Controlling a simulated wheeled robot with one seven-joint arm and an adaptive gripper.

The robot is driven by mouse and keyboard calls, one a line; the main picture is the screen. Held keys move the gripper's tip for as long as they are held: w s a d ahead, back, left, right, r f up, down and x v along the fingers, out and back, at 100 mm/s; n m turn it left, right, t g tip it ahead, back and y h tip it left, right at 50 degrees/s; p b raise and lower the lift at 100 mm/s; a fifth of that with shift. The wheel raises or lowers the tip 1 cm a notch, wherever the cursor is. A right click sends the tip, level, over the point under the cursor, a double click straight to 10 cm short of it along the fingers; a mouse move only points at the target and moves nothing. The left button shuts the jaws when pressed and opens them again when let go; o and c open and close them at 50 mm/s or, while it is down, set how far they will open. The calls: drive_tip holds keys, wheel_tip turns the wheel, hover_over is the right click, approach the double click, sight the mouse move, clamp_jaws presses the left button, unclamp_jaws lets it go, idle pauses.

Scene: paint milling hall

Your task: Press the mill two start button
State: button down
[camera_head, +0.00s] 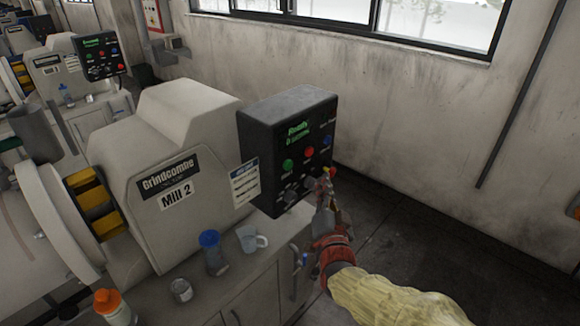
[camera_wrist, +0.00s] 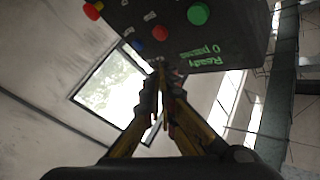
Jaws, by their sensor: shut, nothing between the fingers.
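The dark control box (camera_head: 262,150) stands at the right end of the machine labelled Mill 2 (camera_head: 165,140). Its face has a lit green display, a green button (camera_head: 288,164), a red button (camera_head: 309,151) and a blue button (camera_head: 327,141). The button labels are too small to read. In the wrist view, the green button (camera_wrist: 198,14), red button (camera_wrist: 160,33) and blue button (camera_wrist: 138,45) show at the top. My gripper (camera_head: 326,178) is shut and empty at the lower right of the box. Its fingertips (camera_wrist: 160,70) appear apart from the green button.
Below the box, the bench holds a blue-lidded jar (camera_head: 212,252), a white mug (camera_head: 250,238), a small glass jar (camera_head: 181,290) and an orange-capped bottle (camera_head: 112,305). Another mill's control box (camera_head: 100,57) stands farther back. Open floor lies right of the bench.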

sight(288, 165)
drive_tip(key=w+a, duration=0.5)
drive_tip(key=a, duration=0.2)
drive_tip(key=shift+w, duration=0.2)
idle(0.4)
drive_tip(key=shift+w+a+f+b, duration=0.1)
drive_tip(key=shift+b, duration=0.4)
idle(0.8)
drive_tip(key=shift+w+a, duration=0.15)
drive_tip(key=shift+a, duration=0.1)
